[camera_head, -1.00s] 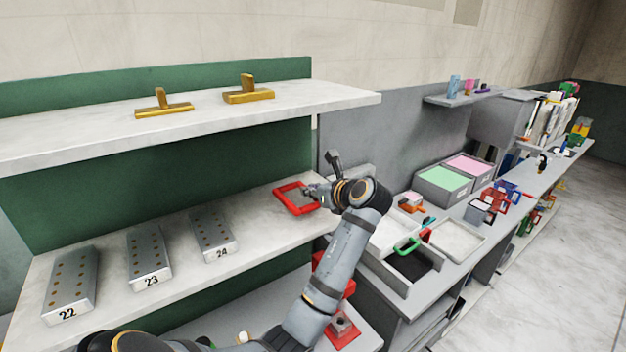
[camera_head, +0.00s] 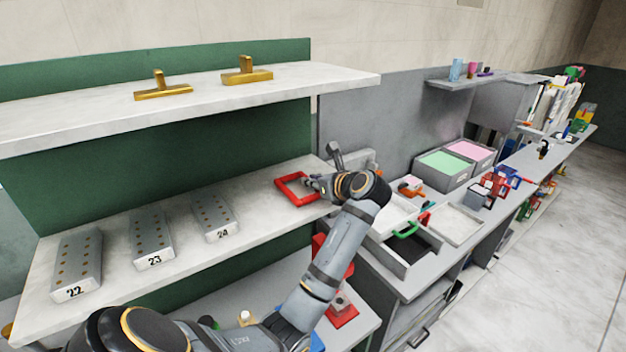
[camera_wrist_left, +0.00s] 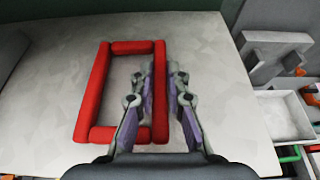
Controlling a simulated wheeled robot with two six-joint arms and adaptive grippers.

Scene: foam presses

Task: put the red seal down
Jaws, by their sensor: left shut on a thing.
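The red seal (camera_head: 283,194) is a rectangular red frame at the right end of the marble middle shelf (camera_head: 255,235). It looks flat and level with the shelf; whether it touches the surface is hard to tell. My left gripper (camera_head: 314,184) comes in from the right and is shut on one long side of the frame. In the left wrist view the red seal (camera_wrist_left: 92,92) shows whole, with the fingers of my left gripper (camera_wrist_left: 165,75) on either side of its right bar. My right gripper is not in view.
Grey blocks marked 22 (camera_head: 78,265), 23 (camera_head: 152,240) and 24 (camera_head: 214,217) stand to the left on the same shelf. Bare shelf lies between block 24 and the seal. The upper shelf (camera_head: 215,97) holds brass-coloured handled pieces. Trays and bins (camera_head: 443,167) stand right.

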